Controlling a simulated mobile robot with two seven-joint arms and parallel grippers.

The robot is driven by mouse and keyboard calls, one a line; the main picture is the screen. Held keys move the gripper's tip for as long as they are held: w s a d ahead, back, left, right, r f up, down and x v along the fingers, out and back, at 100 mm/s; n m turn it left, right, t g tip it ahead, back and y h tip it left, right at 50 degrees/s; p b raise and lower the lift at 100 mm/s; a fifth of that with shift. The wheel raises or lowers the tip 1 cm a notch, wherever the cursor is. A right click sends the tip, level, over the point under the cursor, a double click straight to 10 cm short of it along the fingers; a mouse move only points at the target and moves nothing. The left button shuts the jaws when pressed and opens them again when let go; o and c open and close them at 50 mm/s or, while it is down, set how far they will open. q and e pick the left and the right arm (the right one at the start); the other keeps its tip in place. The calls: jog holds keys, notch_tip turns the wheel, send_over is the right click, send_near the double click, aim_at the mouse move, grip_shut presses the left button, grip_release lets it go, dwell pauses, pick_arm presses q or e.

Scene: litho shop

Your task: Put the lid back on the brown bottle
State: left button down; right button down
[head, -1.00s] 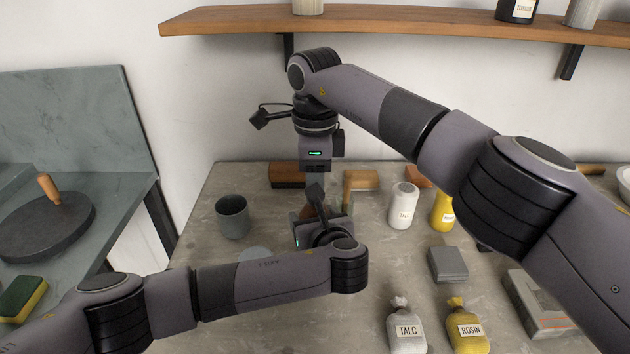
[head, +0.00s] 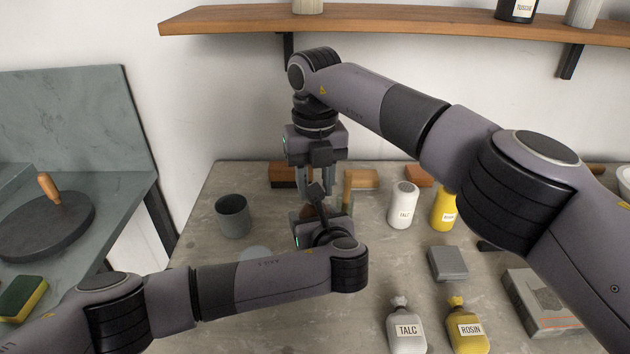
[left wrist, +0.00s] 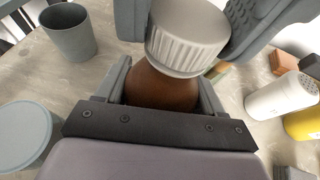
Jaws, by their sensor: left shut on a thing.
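The brown bottle (left wrist: 160,90) stands between the fingers of my left gripper (head: 318,212), which is shut on it. In the head view the bottle is mostly hidden behind my left wrist. The lid (left wrist: 188,38), pale grey and ribbed, shows at the bottle's top in the left wrist view and looks tilted there. Whether it is seated or just above the neck cannot be told. My right gripper (head: 317,190) points down from above, with one finger on each side of the lid. I cannot tell whether its fingers press on the lid.
A grey cup (head: 233,216) and a flat grey disc (head: 254,254) are at the left. Talc (head: 403,205) and rosin (head: 443,210) containers stand at the right, with bags of both nearer. Wooden blocks (head: 361,179) lie behind. A shelf (head: 400,22) hangs above.

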jog(key=c, duration=0.7)
grip_release()
jog(key=shift+c, duration=0.2)
jog(key=shift+r, duration=2.25)
jog(key=shift+c, duration=1.4)
notch_tip(320, 180, up, 2)
jog(key=n, duration=0.5)
jog(key=shift+n, duration=0.4)
jog(key=n, duration=0.1)
jog(key=r+n, duration=0.1)
jog(key=n, duration=0.3)
jog(key=shift+r, duration=0.25)
jog(key=shift+f, duration=0.1)
jog(key=shift+f, duration=3.95)
